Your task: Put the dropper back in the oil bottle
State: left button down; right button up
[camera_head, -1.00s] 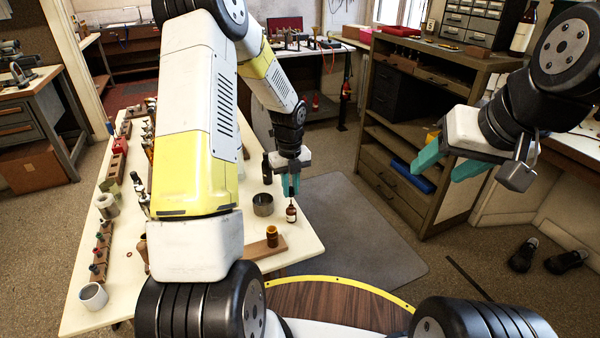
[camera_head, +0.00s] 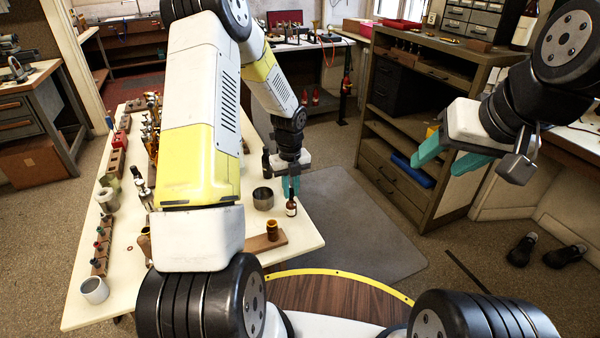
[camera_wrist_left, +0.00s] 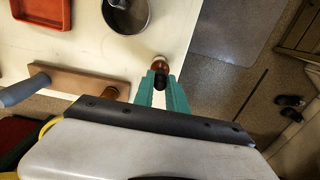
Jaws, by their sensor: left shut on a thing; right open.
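The oil bottle (camera_head: 291,209), small and brown with a pale label, stands upright near the table's right edge. It also shows in the left wrist view (camera_wrist_left: 160,63), just beyond my fingertips. My left gripper (camera_head: 291,187) points down directly above the bottle, its teal fingers shut on the dropper. The dropper's black bulb (camera_wrist_left: 159,82) shows between the fingers in the left wrist view. Its lower part is hidden, so I cannot tell how far it sits in the bottle neck. My right gripper (camera_head: 448,162) is open and empty, in the air far right of the table.
A grey metal pot (camera_head: 263,198) stands just left of the bottle. A wooden block (camera_head: 256,245) with an amber jar (camera_head: 272,230) lies nearer to me. A white cup (camera_head: 95,290) and several small parts stand on the left of the table (camera_head: 205,305).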

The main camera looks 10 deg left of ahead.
pick_arm(q)
jog(key=shift+f, duration=0.55)
jog(key=c, duration=1.3)
grip_release()
jog(key=shift+r, duration=0.1)
notch_tip(320, 180, up, 8)
jog(key=shift+f, duration=0.2)
